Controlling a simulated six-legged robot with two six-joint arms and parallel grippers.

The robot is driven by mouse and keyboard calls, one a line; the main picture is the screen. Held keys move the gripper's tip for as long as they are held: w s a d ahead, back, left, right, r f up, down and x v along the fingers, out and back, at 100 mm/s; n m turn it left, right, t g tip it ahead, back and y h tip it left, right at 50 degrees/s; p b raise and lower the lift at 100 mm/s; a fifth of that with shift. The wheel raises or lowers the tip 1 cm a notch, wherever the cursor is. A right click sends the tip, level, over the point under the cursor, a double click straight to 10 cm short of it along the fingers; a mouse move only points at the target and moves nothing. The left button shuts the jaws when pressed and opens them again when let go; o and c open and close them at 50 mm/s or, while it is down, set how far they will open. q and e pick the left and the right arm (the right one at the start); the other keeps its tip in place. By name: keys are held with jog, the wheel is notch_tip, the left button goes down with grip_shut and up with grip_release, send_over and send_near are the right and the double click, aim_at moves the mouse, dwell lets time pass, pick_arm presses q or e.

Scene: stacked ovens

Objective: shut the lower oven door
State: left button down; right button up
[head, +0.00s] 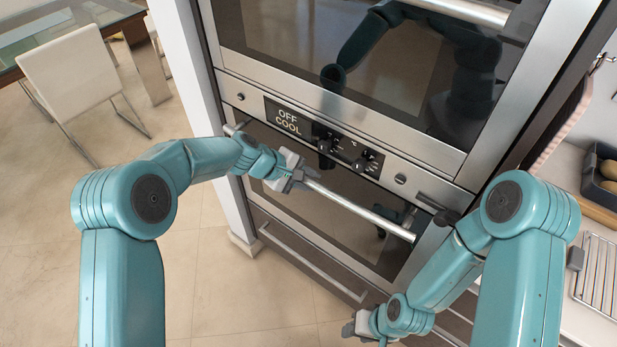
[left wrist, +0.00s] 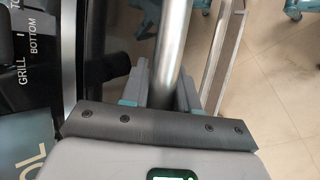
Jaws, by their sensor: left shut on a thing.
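The lower oven door (head: 312,212) is a dark glass panel in a steel frame, under the control panel. It looks closed or nearly so; I cannot tell whether a small gap is left. Its round steel handle (head: 362,211) runs across the upper part of the door. My left gripper (head: 293,174) is shut on this handle, left of its middle. In the left wrist view, the handle (left wrist: 172,48) passes between the two fingers of the left gripper (left wrist: 163,88). My right gripper (head: 362,326) is low, near the bottom edge of the head view; its jaws are unclear.
The control panel (head: 400,153) with knobs and an "OFF COOL" display lies above the door. The upper oven (head: 300,45) looks shut. A drawer (head: 290,242) with a bar handle is below. A counter with a wire rack (head: 597,270) stands right.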

pick_arm(q)
jog(key=shift+s+f, duration=0.15)
jog(key=c, duration=1)
grip_release()
jog(key=shift+o, duration=0.2)
jog(key=b+v, duration=0.2)
jog(key=v, duration=1.4)
jog(key=shift+r, duration=0.25)
